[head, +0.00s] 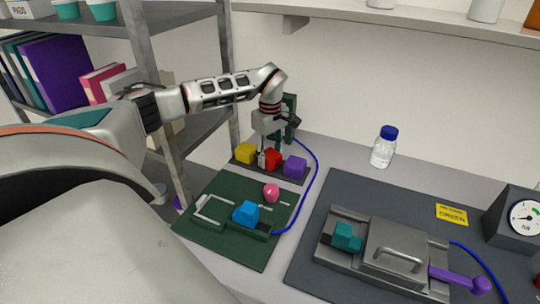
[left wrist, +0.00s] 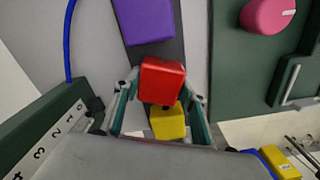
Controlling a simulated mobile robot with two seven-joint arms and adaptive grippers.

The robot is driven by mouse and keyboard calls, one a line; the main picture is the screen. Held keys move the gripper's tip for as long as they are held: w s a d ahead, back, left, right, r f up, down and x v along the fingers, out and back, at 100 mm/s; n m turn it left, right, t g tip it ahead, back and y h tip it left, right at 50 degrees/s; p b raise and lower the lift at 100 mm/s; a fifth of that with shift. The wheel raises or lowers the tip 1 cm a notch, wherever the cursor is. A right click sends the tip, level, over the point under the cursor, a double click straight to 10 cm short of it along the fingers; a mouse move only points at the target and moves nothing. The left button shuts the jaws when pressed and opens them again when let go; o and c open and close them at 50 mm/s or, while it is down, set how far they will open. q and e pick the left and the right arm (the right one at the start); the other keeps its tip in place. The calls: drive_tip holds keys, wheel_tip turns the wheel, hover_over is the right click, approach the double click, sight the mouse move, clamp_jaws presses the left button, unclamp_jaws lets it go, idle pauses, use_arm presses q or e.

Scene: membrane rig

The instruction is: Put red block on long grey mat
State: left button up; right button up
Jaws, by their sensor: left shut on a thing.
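The red block (head: 270,159) is between the fingers of my left gripper (head: 268,153), which is shut on it. In the left wrist view the red block (left wrist: 161,80) sits between the two fingertips. The long grey mat (head: 277,175) is a narrow dark strip under the gripper, with a yellow block (head: 245,152) at its left and a purple block (head: 295,166) at its right. The red block is over the mat between these two; I cannot tell whether it touches the mat. My right gripper is not in view.
In front lies a green board (head: 225,185) with a blue block (head: 246,212) and a pink knob (head: 271,193). A blue tube (head: 316,175) curves past the mat's right end. A bottle (head: 383,147) and a metal rig (head: 395,250) stand to the right. A shelf post (head: 160,110) is at left.

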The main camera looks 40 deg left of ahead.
sight(270, 154)
use_arm(q)
drive_tip(key=shift+f, duration=0.15)
drive_tip(key=o, duration=1.2)
drive_tip(key=shift+o, duration=0.2)
wheel_tip(270, 154, up, 12)
